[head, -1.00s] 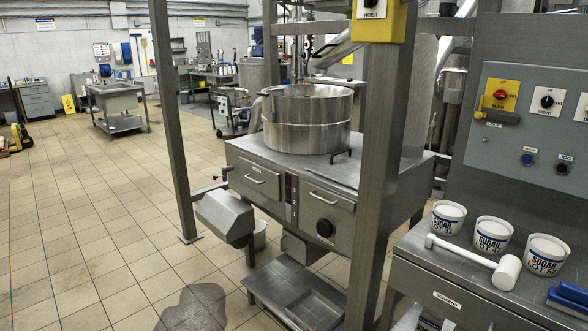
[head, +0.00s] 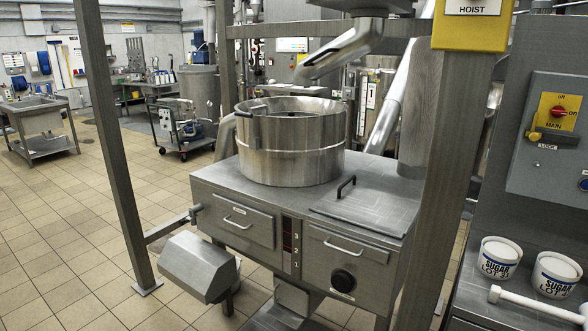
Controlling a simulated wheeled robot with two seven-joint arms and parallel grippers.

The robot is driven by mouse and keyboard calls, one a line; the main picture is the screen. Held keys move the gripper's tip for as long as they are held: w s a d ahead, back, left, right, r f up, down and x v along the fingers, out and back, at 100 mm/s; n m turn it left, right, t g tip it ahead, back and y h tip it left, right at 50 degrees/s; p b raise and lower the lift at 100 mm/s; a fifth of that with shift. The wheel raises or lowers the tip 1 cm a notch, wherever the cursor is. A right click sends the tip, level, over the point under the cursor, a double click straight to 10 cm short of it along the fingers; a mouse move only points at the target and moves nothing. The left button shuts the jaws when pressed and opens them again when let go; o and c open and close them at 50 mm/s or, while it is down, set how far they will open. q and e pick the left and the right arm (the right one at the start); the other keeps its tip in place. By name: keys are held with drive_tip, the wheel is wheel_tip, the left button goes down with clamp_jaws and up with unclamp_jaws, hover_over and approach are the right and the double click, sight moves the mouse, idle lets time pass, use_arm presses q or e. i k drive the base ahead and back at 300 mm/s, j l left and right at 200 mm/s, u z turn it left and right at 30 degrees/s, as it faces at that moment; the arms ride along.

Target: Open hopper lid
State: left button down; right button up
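A flat metal lid (head: 372,209) with a dark bar handle (head: 346,186) lies flat on the right part of the steel machine's top (head: 212,182). I take it to be the hopper lid; it looks shut. A large round steel drum (head: 290,150) stands on the same top, to the left of the lid and behind it. The drum has a handle at its left rim, and its inside is mostly hidden. Neither of my grippers is in view.
A steel post (head: 445,180) with a yellow hoist sign (head: 473,25) stands just right of the machine, another post (head: 108,140) at the left. A side bench with sugar tubs (head: 556,275) and a white mallet (head: 530,303) is at the right. Tiled floor is open at left.

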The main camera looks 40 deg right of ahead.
sight(388, 205)
drive_tip(key=i+z, duration=0.15)
drive_tip(key=i, duration=0.3)
drive_tip(key=i+j+z, duration=0.1)
drive_tip(key=i, duration=0.4)
drive_tip(key=i+j+z, duration=0.1)
drive_tip(key=i+z, duration=0.2)
drive_tip(key=z, duration=0.15)
drive_tip(key=i+j+z, duration=0.2)
drive_tip(key=z, duration=0.3)
drive_tip(key=i+j+z, duration=0.25)
drive_tip(key=z, duration=0.2)
drive_tip(key=i+j+z, duration=0.15)
drive_tip(key=j+z, duration=0.3)
drive_tip(key=i+j+z, duration=0.1)
drive_tip(key=j+z, duration=0.25)
drive_tip(key=z, duration=0.15)
drive_tip(key=j+z, duration=0.45)
